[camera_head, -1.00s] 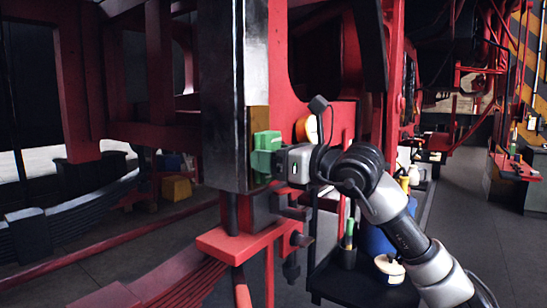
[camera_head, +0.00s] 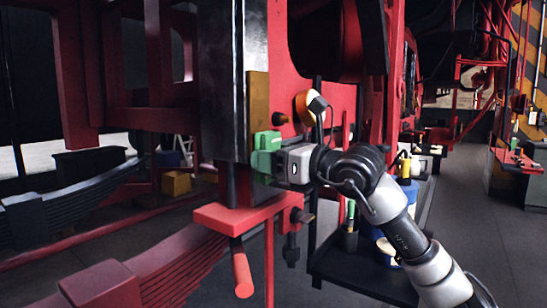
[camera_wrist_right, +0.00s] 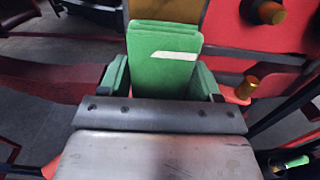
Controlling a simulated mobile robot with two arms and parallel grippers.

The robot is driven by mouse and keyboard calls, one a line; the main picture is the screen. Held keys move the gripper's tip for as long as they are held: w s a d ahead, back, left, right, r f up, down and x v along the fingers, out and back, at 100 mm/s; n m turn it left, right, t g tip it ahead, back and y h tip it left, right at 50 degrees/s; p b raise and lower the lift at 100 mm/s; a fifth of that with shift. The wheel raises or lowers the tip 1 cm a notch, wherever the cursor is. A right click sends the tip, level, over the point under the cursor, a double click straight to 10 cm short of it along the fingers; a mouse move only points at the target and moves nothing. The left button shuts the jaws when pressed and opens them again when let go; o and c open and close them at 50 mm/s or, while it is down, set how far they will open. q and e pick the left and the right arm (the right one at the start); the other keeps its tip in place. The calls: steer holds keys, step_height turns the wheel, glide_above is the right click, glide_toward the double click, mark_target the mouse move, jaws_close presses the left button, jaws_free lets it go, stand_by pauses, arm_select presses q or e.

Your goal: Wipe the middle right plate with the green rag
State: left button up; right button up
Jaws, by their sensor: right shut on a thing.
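My right gripper (camera_head: 267,152) is shut on the green rag (camera_wrist_right: 165,60), a thick folded pad with a pale stripe. The rag sits between the green fingers in the right wrist view. In the head view the gripper is at the lower part of a narrow brass-coloured plate (camera_head: 259,95) on the right face of a dark upright post. The plate also shows behind the rag's far edge in the right wrist view (camera_wrist_right: 170,10). The rag overlaps the plate's lower end; I cannot tell whether they touch. My left gripper is out of view.
A red bracket (camera_head: 225,216) juts out just below the gripper. An orange-and-cream round part (camera_head: 304,107) and red frame panels stand close on the right. A black trolley shelf (camera_head: 345,268) with bottles and tins is lower right. Open floor lies farther right.

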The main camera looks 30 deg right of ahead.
arm_select(q)
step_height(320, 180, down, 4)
steer(key=b, duration=0.3)
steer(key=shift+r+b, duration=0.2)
steer(key=shift+b, duration=0.15)
arm_select(e)
steer(key=v, duration=0.6)
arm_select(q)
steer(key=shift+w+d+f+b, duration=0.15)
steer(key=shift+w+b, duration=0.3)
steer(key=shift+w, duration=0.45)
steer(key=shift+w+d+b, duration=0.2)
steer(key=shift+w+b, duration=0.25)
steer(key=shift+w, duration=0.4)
arm_select(e)
steer(key=shift+v, duration=1.45)
